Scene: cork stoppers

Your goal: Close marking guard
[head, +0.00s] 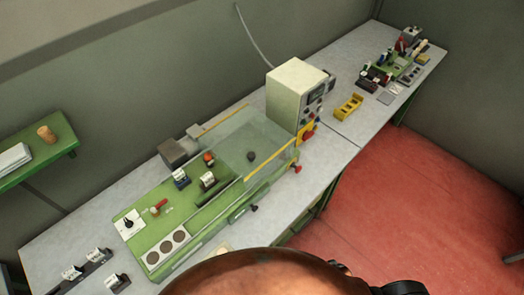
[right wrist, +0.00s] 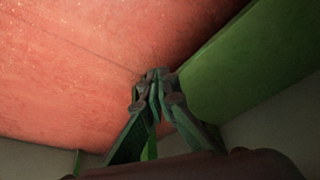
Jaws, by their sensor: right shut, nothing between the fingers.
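The marking guard (head: 240,138) is a clear panel with yellow edge strips. In the head view it covers the right part of the green marking machine (head: 187,222), beside the control box; the machine's left part is bare. A red knob (head: 297,169) and a black knob (head: 254,208) stick out at the machine's front side. My right gripper (right wrist: 157,77) shows in the right wrist view, fingertips together and empty, against the red floor and apart from the guard. My left gripper is in neither view.
A cream control box (head: 297,92) stands at the machine's right end. A yellow holder (head: 349,107) and several small fixtures lie farther right on the grey bench (head: 335,130). A green shelf (head: 60,145) carries a cork. A green surface (right wrist: 240,65) is close right of my right gripper.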

